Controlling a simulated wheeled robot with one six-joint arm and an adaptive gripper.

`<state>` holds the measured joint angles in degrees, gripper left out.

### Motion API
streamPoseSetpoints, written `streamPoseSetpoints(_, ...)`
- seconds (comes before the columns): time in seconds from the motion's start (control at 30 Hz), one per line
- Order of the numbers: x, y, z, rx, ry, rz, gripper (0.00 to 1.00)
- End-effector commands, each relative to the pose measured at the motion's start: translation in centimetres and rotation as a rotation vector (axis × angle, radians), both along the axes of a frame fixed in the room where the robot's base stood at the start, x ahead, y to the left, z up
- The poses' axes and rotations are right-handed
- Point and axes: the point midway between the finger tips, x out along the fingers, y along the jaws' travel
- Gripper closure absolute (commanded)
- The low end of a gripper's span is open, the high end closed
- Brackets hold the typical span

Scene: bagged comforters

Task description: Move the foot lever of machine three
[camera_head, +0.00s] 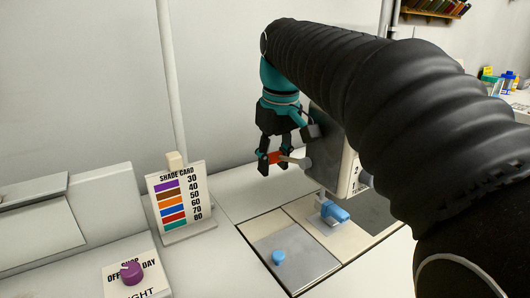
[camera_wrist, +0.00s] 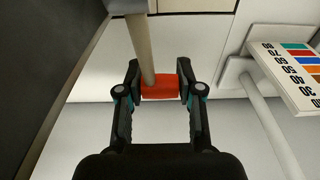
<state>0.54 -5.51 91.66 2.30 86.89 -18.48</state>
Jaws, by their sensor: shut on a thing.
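A lever with a pale rod and an orange-red end pad (camera_head: 275,157) sticks out from the side of a grey machine box (camera_head: 328,150). My gripper (camera_head: 272,163) points down at the left of the box, with its fingers on either side of the pad. In the wrist view my gripper (camera_wrist: 160,85) is shut on the orange pad (camera_wrist: 160,91), and the pale rod (camera_wrist: 140,45) runs up from it. The box's front face has number marks, partly hidden behind my arm, so I cannot read which machine it is.
A shade card (camera_head: 180,200) stands at the left, and also shows in the wrist view (camera_wrist: 290,75). A purple knob (camera_head: 131,272) is on a panel at front left. A blue button (camera_head: 278,257) and a blue clamp-like part (camera_head: 333,211) sit on the worktop.

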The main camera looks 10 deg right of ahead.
Motion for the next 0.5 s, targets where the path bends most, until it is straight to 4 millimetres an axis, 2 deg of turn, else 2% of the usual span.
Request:
streamPoseSetpoints(0.37, 0.05, 0.05, -0.02, 0.002, 0.0, 0.0, 1.0)
streamPoseSetpoints(0.4, 0.05, 0.05, -0.02, 0.003, -0.001, 0.0, 0.56)
streamPoseSetpoints(0.47, 0.04, 0.04, -0.01, 0.002, 0.0, 0.0, 0.41)
streamPoseSetpoints(0.5, 0.03, 0.02, -0.01, 0.002, 0.0, 0.0, 0.38)
